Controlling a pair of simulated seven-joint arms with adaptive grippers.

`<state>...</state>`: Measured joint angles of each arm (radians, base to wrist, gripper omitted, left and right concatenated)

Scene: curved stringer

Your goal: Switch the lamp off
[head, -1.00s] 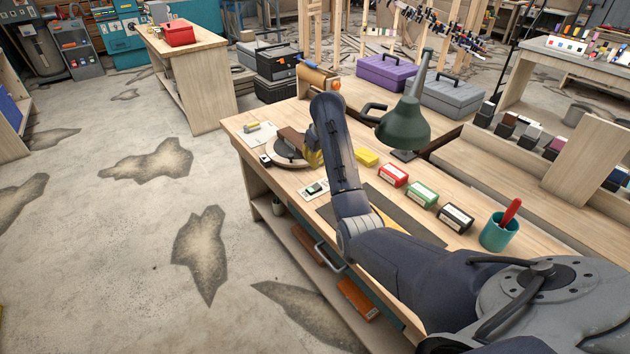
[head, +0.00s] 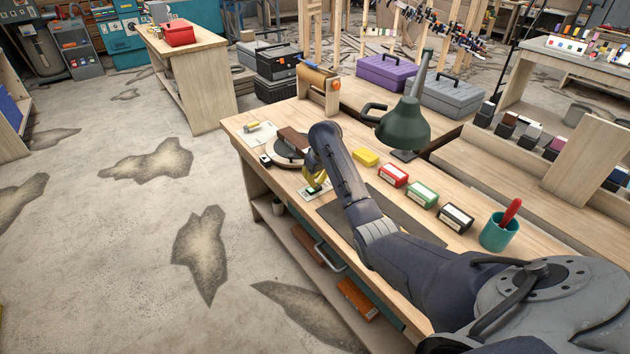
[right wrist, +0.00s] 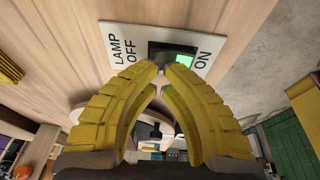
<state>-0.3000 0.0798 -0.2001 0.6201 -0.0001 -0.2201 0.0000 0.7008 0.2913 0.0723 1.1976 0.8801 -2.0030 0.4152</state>
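The green desk lamp (head: 403,126) stands on the workbench, shade pointing down; I cannot tell if it is lit. Its switch plate (head: 308,193) lies on the bench top left of the dark mat. In the right wrist view the white plate (right wrist: 120,35) reads LAMP OFF at one end and ON at the other, with a dark and green rocker (right wrist: 184,62) between. My right gripper (head: 318,182) is just over the plate. In the right wrist view its yellow fingertips (right wrist: 162,69) come together at the rocker's edge, with nothing between them; contact is unclear. My left gripper is not in view.
A yellow block (head: 366,157), red box (head: 393,174), green box (head: 422,194) and black box (head: 455,217) line the bench right of my arm. A teal cup (head: 499,232) stands farther right. A round turntable (head: 283,152) lies just beyond the switch.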

